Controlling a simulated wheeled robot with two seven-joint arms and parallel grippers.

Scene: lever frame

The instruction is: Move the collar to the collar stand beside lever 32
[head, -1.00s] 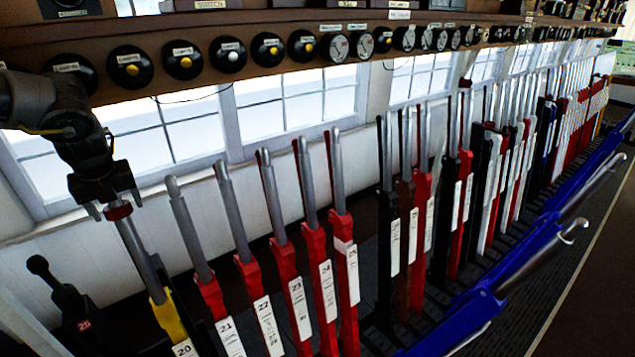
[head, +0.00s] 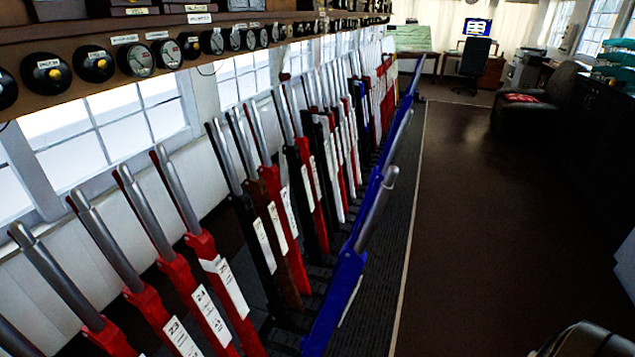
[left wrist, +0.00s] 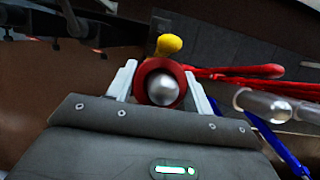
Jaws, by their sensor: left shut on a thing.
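In the left wrist view, my left gripper (left wrist: 163,88) is shut on the red collar (left wrist: 160,63), with a pale finger on each side of it. The round silver end of a lever (left wrist: 161,92) shows inside the ring. I cannot tell how deep the lever sits in it. My left gripper is out of the head view. My right gripper is in neither view. In the head view, lever 32 cannot be picked out because the far labels are too small to read. I cannot make out its collar stand.
A row of levers with silver handles runs away from me, with lever 24 (head: 205,305) near. A blue lever (head: 350,262) leans out toward the aisle. A shelf (head: 120,28) with round instruments hangs above. The brown floor (head: 470,220) is clear. An armchair (head: 540,105) stands far right.

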